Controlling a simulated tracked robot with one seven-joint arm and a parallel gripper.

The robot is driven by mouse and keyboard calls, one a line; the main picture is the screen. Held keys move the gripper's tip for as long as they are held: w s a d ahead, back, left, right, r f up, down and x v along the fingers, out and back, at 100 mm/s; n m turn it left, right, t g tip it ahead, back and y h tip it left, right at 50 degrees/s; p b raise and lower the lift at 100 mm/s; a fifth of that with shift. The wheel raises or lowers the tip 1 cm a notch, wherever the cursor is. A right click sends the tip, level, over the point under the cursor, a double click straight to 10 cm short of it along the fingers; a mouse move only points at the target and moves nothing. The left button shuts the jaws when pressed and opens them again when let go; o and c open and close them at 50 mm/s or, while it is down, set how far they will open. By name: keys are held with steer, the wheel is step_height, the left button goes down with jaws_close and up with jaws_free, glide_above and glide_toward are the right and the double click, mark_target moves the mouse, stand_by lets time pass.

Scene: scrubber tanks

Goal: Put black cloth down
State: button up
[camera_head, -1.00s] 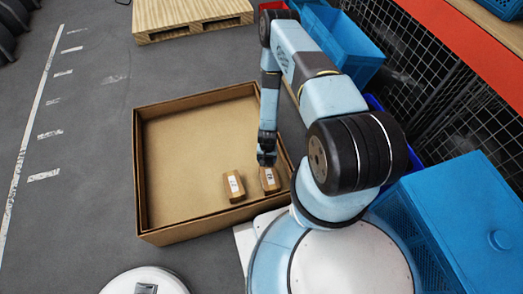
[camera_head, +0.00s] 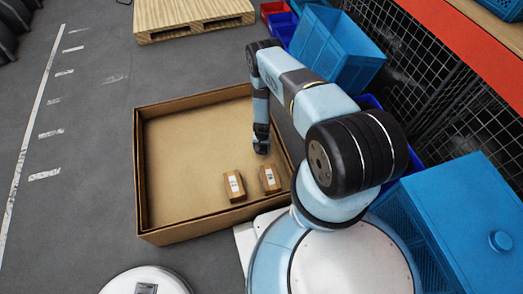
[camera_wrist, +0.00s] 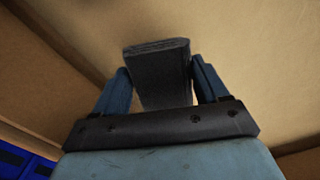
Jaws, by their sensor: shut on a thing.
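The black cloth (camera_wrist: 160,75) shows in the wrist view as a dark folded piece between the two blue fingers of my gripper (camera_wrist: 161,88). The fingers are shut on it. In the head view my gripper (camera_head: 262,148) points down inside a large open cardboard box (camera_head: 140,190), toward its right side. The cloth is too small and dark to make out clearly in the head view. I cannot tell from these views whether it touches the box floor.
Two small brown packages, one (camera_head: 234,186) and another (camera_head: 270,179), lie in the box's front right part. The left and back of the box floor are empty. Blue crates (camera_head: 335,50) and wire mesh stand to the right. A wooden pallet (camera_head: 190,15) lies behind.

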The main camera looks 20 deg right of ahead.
mark_target(262, 149)
steer(key=shift+w+f, duration=0.3)
steer(key=shift+f, duration=1.55)
steer(key=o, duration=1.2)
steer(key=shift+r, duration=0.1)
step_height(262, 149, up, 12)
steer(key=shift+f, duration=0.1)
